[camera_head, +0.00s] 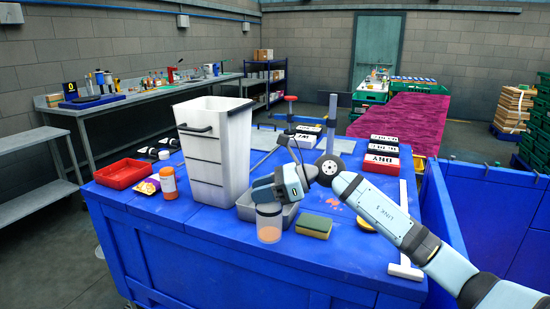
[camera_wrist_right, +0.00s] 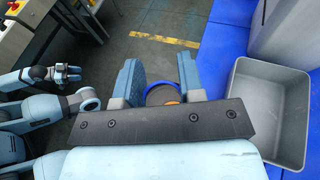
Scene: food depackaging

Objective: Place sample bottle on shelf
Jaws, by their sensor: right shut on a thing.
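The sample bottle (camera_head: 269,224), a clear cylinder with orange contents low inside, is upright under my right gripper (camera_head: 270,190) in the head view. In the right wrist view the right gripper (camera_wrist_right: 164,92) is shut on the bottle, whose blue ring and a bit of orange (camera_wrist_right: 170,95) show between the fingers. The floor shows beyond it there. A blue shelf rack (camera_head: 267,77) with boxes stands far back, right of the long bench. My left gripper (camera_wrist_right: 66,73) shows small at the left of the wrist view; its jaw opening is unclear.
The blue table (camera_head: 200,222) holds a white bin (camera_head: 205,150), a red tray (camera_head: 122,174), an orange jar (camera_head: 169,186), a sponge (camera_head: 314,226) and labelled boxes (camera_head: 382,153). A grey tray (camera_wrist_right: 296,125) is close to the right gripper. Floor is open left of the table.

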